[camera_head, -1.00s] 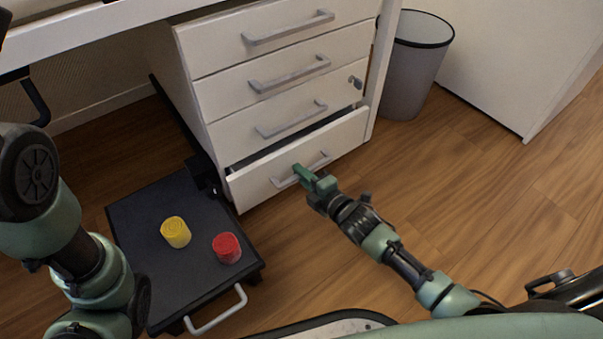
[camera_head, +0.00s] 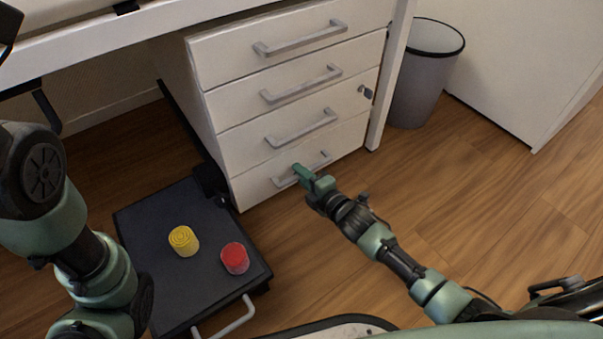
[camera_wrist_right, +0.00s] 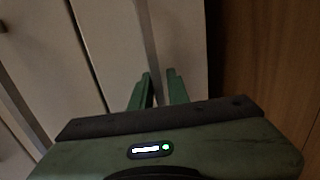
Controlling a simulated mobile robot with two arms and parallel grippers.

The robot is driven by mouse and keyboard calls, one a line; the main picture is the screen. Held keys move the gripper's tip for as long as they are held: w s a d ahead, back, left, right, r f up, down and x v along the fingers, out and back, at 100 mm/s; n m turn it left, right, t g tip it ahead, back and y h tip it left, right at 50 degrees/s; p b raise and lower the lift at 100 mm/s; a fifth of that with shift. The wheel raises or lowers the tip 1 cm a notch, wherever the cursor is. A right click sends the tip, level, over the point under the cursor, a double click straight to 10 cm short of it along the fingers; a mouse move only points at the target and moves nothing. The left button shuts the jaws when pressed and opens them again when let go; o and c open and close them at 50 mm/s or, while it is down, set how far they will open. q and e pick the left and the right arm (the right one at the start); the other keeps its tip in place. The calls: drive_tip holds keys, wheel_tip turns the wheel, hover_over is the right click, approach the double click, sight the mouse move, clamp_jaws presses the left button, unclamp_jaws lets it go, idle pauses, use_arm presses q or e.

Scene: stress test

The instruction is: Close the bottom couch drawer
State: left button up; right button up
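The white cabinet's bottom drawer (camera_head: 345,140) looks flush with the drawers above it, with no open gap visible along its top edge. Its grey bar handle (camera_head: 324,160) is partly hidden by my right gripper (camera_head: 300,172).
A low dark platform (camera_head: 155,225) with a yellow cylinder (camera_head: 184,241) and a red cylinder (camera_head: 235,258) stands left of the cabinet. A grey bin (camera_head: 418,85) is at the right. The wooden floor in front right is clear.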

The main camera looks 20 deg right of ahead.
drive_tip(key=shift+w+r, duration=0.1)
drive_tip(key=shift+r, duration=0.2)
drive_tip(key=p+v, duration=0.5)
drive_tip(key=v, duration=0.3)
drive_tip(key=shift+f, duration=0.3)
